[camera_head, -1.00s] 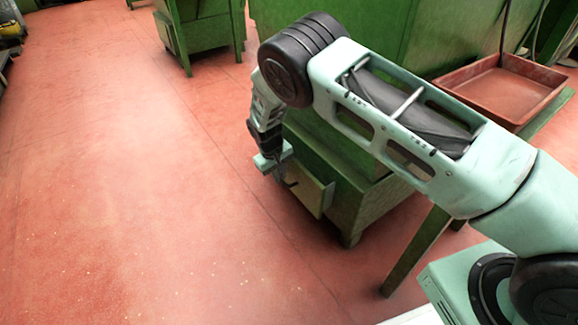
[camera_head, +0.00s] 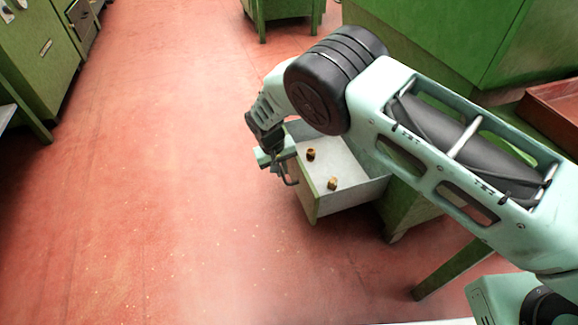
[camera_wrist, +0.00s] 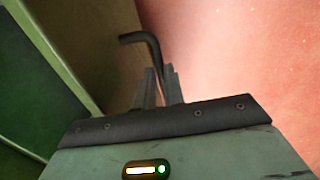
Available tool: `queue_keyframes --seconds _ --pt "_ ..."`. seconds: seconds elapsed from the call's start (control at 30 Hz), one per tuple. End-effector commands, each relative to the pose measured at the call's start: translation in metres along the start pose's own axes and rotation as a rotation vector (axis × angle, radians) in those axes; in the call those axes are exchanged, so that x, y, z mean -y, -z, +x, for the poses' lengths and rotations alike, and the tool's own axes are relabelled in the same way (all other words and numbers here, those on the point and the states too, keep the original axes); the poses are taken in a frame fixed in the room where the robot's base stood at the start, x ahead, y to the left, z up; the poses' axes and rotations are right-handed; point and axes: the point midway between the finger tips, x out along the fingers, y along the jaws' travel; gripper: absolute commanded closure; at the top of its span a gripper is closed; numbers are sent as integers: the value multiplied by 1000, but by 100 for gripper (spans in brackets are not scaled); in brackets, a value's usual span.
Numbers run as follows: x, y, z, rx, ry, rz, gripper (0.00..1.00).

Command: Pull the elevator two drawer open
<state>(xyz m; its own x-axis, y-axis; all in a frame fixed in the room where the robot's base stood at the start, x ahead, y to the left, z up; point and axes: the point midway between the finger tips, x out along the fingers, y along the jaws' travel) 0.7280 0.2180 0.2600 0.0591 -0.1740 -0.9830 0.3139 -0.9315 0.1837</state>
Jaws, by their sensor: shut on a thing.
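The drawer (camera_head: 343,197) stands well out of the green cabinet (camera_head: 408,207) below my forearm. Its inside is pale grey, and two small brown corks, one nearer the back (camera_head: 311,154) and one nearer the front (camera_head: 332,183), lie in it. My gripper (camera_head: 277,160) is at the drawer's front face. In the wrist view its two fingers (camera_wrist: 158,88) are shut on the dark bent handle (camera_wrist: 143,40). The handle stands out from the drawer front (camera_wrist: 95,45). My arm hides part of the drawer and the cabinet.
Open red floor (camera_head: 150,200) lies to the left and in front of the drawer. Green cabinets (camera_head: 35,50) stand at the far left. A reddish tray (camera_head: 552,120) is at the right, and a green leg (camera_head: 448,268) stands below it.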

Motion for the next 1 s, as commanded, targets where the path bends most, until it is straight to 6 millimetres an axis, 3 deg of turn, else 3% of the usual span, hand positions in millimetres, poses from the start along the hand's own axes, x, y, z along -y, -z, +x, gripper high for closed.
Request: queue_keyframes --seconds 0.37,0.4,0.47,0.77,1.0 --pt "2 -1 1 3 0 0 100" --pt "2 -1 1 3 0 0 78" --pt "2 -1 1 3 0 0 67" --pt "1 0 -2 0 0 0 67" --pt "1 0 -38 -1 0 0 67"
